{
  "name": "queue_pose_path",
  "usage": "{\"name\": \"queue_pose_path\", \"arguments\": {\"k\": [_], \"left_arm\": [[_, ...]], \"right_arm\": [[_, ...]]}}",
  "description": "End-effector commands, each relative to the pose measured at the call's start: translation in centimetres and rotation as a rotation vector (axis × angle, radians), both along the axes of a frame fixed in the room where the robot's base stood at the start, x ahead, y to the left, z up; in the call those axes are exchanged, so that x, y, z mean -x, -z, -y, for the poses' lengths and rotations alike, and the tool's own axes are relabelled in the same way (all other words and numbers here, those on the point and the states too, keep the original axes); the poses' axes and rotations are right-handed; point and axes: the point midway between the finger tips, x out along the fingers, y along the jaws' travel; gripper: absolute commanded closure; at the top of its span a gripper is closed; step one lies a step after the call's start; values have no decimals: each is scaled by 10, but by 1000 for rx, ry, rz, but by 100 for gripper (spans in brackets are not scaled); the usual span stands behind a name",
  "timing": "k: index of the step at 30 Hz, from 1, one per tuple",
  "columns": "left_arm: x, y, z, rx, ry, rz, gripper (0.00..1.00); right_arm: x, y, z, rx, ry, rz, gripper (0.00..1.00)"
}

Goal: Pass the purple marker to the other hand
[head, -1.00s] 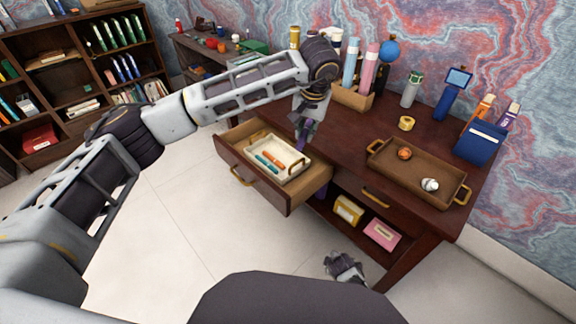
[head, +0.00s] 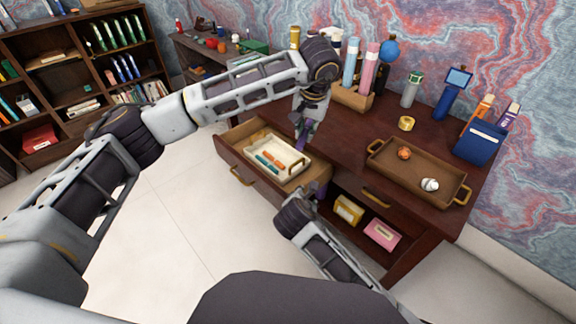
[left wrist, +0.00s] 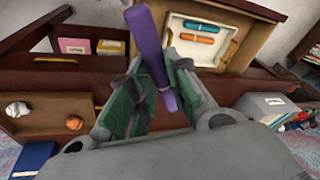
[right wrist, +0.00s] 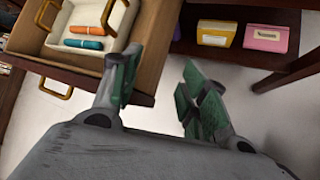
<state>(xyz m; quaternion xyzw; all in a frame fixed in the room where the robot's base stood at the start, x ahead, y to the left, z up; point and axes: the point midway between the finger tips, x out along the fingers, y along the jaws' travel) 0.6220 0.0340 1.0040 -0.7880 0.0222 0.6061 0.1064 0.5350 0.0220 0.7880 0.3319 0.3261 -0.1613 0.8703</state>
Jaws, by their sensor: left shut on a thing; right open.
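The purple marker (left wrist: 150,45) is gripped between the green-padded fingers of my left gripper (left wrist: 158,80) and sticks out past the fingertips. In the head view my left gripper (head: 307,118) is above the right back corner of the open drawer, with a bit of the marker (head: 301,131) showing under it. My right gripper (right wrist: 158,88) is open, with nothing between its fingers in the right wrist view. In the head view the right arm reaches up from below to the drawer's right corner; its fingertips are hard to make out there.
The open drawer (head: 230,160) holds a cream tray (head: 300,165) with orange and teal markers. A brown tray (head: 440,182) with two small balls stands on the desk. Yellow (head: 348,209) and pink (head: 382,233) boxes sit on the shelf below. Holders and bottles stand at the back.

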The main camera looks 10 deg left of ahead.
Motion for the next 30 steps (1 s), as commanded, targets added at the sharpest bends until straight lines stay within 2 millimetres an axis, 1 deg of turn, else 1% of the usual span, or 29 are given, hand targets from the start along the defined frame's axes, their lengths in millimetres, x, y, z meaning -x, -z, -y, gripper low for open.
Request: {"name": "queue_pose_path", "arguments": {"k": [1, 5, 9, 15, 18, 21, 24, 27, 30], "left_arm": [[0, 0, 0, 0, 0, 0, 96], [0, 0, 0, 0, 0, 0, 96], [0, 0, 0, 0, 0, 0, 96], [0, 0, 0, 0, 0, 0, 96], [0, 0, 0, 0, 0, 0, 96], [0, 0, 0, 0, 0, 0, 96], [0, 0, 0, 0, 0, 0, 96], [0, 0, 0, 0, 0, 0, 96], [0, 0, 0, 0, 0, 0, 96]], "right_arm": [[2, -19, -7, 26, -26, 25, 56], [12, -63, -20, 110, -89, 81, 56], [25, -110, -31, 199, -146, 140, 56], [52, -173, -39, 320, -210, 217, 56], [66, -200, -40, 375, -233, 250, 56], [79, -222, -40, 417, -250, 274, 56], [89, -236, -39, 450, -262, 290, 56], [95, -245, -38, 468, -268, 298, 56], [98, -248, -37, 476, -271, 301, 56]]}}
